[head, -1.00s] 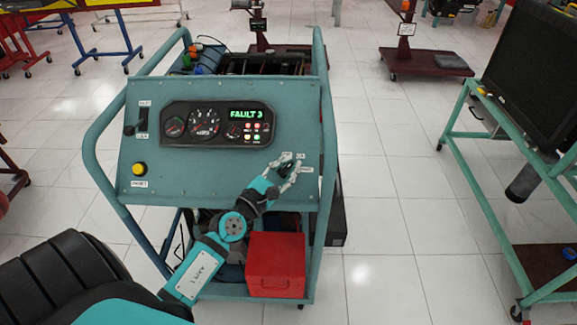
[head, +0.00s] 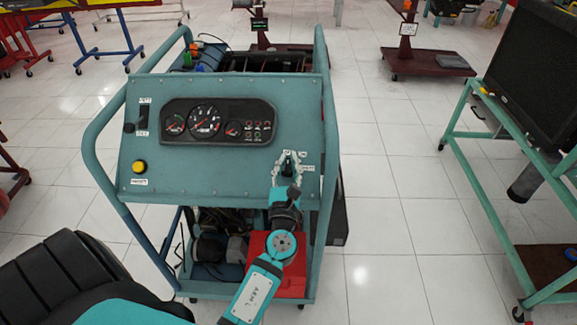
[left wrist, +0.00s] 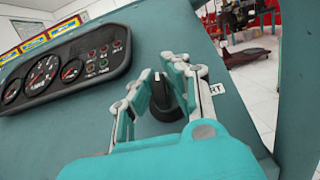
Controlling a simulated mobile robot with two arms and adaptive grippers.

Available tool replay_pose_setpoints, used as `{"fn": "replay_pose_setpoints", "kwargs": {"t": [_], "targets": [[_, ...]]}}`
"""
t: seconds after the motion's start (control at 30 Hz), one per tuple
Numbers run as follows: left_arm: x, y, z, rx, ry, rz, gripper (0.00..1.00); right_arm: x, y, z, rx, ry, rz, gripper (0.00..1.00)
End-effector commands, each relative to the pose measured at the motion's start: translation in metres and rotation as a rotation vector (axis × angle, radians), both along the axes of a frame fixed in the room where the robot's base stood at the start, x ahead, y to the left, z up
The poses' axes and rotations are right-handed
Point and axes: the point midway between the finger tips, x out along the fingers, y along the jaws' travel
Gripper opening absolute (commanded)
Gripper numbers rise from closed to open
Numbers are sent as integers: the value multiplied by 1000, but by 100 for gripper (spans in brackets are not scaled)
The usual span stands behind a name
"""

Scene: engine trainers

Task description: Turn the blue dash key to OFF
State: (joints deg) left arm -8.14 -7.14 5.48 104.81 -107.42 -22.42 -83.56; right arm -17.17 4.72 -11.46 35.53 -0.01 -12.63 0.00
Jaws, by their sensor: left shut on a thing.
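The teal engine trainer's sloped dash panel (head: 215,170) faces me. The dash key (left wrist: 161,92) stands on a round black base near the panel's lower right; it looks black with a pale line on its top, and no blue shows on it. My left gripper (head: 290,164) is shut on the key, one finger on each side, its wrist pointing up the panel. The left wrist view shows the fingers (left wrist: 160,98) on both sides of the key. A label ending in "RT" (left wrist: 217,89) is at the right; other labels are partly hidden or unreadable. My right gripper is out of view.
The gauge cluster (head: 218,122) is left of the key, and its display is dark. A yellow button (head: 139,167) and a black lever switch (head: 142,115) are at the panel's left. A red box (head: 292,279) sits below. A monitor cart (head: 460,150) stands right, with clear floor between.

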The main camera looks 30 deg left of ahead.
Motion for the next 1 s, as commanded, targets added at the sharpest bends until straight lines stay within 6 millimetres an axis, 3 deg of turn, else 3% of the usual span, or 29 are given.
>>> {"fn": "replay_pose_setpoints", "kwargs": {"t": [0.03, 0.63, 0.67, 0.83, 1.0], "targets": [[-2, 0, -11, -16, 11, 13, 0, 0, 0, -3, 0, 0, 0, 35], [-2, 1, -9, -41, -4, 46, 0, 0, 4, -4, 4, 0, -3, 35], [-2, 1, -9, -41, -4, 46, 12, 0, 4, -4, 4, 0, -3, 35], [-2, 0, -9, -40, -5, 44, 34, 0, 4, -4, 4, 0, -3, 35], [-1, 0, -7, -37, -9, 43, 35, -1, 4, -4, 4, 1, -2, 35]]}}
